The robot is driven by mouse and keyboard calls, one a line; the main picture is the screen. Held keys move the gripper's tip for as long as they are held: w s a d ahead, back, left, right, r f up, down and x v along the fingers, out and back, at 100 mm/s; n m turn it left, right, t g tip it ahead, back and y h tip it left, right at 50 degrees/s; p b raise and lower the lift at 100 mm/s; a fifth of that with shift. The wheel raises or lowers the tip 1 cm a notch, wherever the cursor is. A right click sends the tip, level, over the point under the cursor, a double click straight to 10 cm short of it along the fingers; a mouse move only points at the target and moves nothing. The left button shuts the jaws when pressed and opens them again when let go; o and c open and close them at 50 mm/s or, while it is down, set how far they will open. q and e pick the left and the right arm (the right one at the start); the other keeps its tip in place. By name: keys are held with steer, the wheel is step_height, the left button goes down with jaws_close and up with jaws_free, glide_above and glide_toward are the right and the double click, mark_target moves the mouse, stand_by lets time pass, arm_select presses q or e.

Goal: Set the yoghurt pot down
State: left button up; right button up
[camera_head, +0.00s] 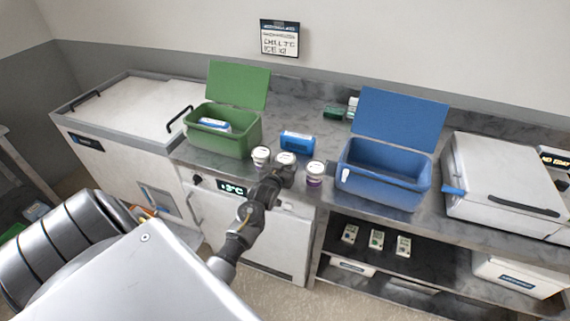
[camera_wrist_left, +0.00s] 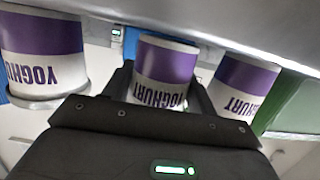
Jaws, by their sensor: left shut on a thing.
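My left gripper (camera_head: 283,173) is shut on the middle yoghurt pot (camera_head: 285,158), at the front edge of the steel counter. In the left wrist view this pot (camera_wrist_left: 166,70), white with a purple band, sits between the two fingers; the picture is upside down, so the lettering is inverted. Whether its base touches the counter is hidden by the gripper. A second yoghurt pot (camera_head: 260,154) stands just left of it and a third yoghurt pot (camera_head: 315,174) stands to its right, both apart from it. My right gripper is not in view.
An open green cool box (camera_head: 232,142) stands behind left and an open blue cool box (camera_head: 380,190) on the right. A blue pack (camera_head: 297,142) lies behind the pots. A closed white box (camera_head: 500,180) is at far right. Small cartons (camera_head: 376,240) stand on the shelf below.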

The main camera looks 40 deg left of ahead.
arm_select(q)
steer(key=shift+f, duration=0.2)
steer(key=o, duration=1.1)
steer(key=shift+f+b, duration=0.1)
steer(key=shift+b, duration=0.4)
steer(key=shift+r+b+v, duration=0.15)
steer(key=shift+b+v, duration=0.55)
steer(key=shift+v, duration=2)
steer(key=shift+r+b+v, duration=0.15)
steer(key=shift+b+v, duration=0.55)
steer(key=shift+v, duration=2)
steer(key=shift+w+d, duration=0.1)
steer(key=shift+d, duration=0.05)
